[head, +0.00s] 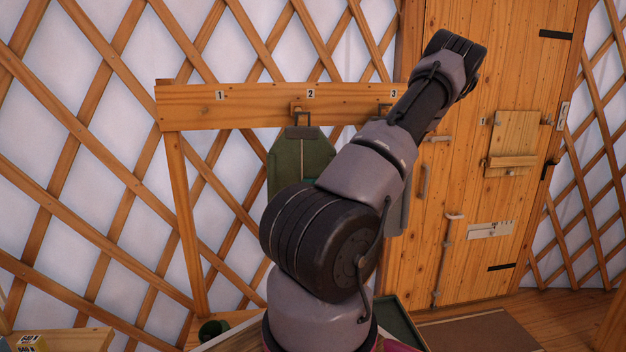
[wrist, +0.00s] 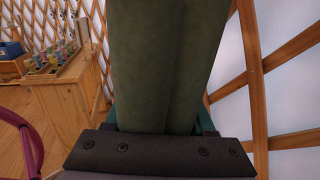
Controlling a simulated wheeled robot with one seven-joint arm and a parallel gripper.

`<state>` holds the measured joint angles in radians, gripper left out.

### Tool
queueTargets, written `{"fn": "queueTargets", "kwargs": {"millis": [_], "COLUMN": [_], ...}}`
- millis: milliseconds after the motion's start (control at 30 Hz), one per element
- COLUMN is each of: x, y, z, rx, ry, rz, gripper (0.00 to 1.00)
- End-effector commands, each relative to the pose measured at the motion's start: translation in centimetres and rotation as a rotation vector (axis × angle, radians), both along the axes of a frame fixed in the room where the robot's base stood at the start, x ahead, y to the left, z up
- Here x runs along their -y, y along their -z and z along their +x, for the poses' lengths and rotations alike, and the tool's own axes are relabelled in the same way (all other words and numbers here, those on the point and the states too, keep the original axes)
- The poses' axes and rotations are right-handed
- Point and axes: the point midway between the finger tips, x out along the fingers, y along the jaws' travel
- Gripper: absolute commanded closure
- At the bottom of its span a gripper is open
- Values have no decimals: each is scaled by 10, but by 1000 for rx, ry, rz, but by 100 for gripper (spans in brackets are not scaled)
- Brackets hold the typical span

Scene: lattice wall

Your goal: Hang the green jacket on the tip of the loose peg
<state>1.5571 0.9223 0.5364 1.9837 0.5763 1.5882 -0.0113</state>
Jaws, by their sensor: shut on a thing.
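The green jacket (head: 300,165) is upright in the head view, just below the number 2 on the wooden rail. It has a dark top bar and a thin metal loop. The loop is at the wooden peg (head: 297,107) under that number; I cannot tell whether it is over the peg's tip, or whether this peg is the loose one. In the wrist view the jacket (wrist: 165,60) fills the middle as two dark green vertical folds. My gripper (wrist: 160,135), a dark bolted body there, is shut on it. In the head view my arm hides the gripper and the jacket's right side.
The rail (head: 190,105) carries the numbers 1, 2 and 3, and my arm partly covers its right end. A grey hanging thing (head: 403,210) shows behind my arm. A wooden door (head: 470,190) is at right. Lattice wall stands close on the right in the wrist view.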

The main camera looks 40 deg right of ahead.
Motion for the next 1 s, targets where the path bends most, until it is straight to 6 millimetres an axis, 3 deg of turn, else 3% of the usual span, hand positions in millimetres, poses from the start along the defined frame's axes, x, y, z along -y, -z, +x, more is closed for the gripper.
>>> {"fn": "queueTargets", "kwargs": {"millis": [333,367,433,767,1000], "x": [1,1,0,1,23], "y": [0,0,0,1,1], "z": [0,0,0,-1,-23], "rx": [-2,-2,-2,-3,-3], "ry": [2,2,2,1,5], "rz": [2,2,2,0,0], "gripper": [100,38,11,10,10]}}
